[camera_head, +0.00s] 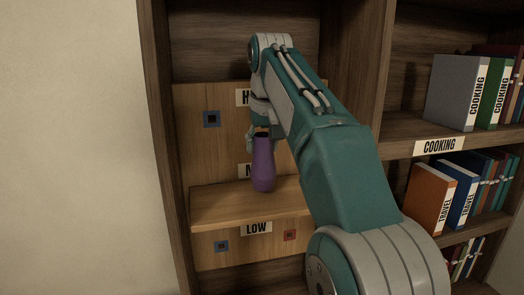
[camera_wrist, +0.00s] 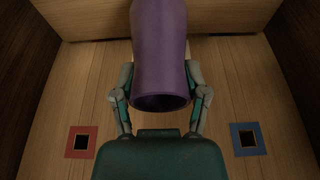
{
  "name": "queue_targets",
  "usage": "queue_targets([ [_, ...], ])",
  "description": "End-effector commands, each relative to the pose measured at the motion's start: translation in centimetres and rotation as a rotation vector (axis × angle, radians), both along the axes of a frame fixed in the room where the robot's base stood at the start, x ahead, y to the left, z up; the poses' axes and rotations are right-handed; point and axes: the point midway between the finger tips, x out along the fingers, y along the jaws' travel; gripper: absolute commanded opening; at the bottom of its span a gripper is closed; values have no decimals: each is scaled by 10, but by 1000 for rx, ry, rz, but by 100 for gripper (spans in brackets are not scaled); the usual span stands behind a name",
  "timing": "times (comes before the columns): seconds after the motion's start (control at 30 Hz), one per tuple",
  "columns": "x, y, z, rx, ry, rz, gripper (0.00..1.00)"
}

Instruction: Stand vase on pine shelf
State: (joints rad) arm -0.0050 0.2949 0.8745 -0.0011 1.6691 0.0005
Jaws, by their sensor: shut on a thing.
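The purple vase (camera_head: 263,165) is upright, with its narrower neck at the top, in front of the pine back panel. My gripper (camera_head: 261,137) is shut on the vase near its top; the arm partly hides the grip. In the wrist view the vase (camera_wrist: 160,45) sits between both fingers (camera_wrist: 160,92), with its dark open mouth facing the camera. The pine shelf (camera_head: 225,208) is a light wooden ledge below and around the vase's base. I cannot tell whether the base touches it.
The pine panel (camera_head: 200,150) carries blue and red square markers and partly hidden labels; a LOW label (camera_head: 257,228) sits below the ledge. Dark bookcase sides (camera_head: 165,150) flank this bay. Books (camera_head: 455,95) fill shelves at right. The ledge's left part is bare.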

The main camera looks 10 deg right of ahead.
Motion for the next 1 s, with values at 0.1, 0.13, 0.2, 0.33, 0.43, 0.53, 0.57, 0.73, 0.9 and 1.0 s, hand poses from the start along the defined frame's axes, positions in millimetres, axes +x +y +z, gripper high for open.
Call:
queue_targets([
  [0.1,-1,0,-10,0,0,0,0],
  [0.13,2,0,-13,0,0,0,0],
  [0.2,4,0,-16,0,0,0,0],
  [0.33,4,0,-16,0,-2,0,0],
  [0.43,4,0,-16,0,-2,0,0],
  [0.53,4,0,-17,0,-1,0,76],
  [0.57,4,0,-17,0,-1,0,90],
  [0.73,4,0,-17,0,0,0,92],
  [0.9,4,0,-17,0,0,0,92],
  [1.0,4,0,-17,0,0,0,92],
])
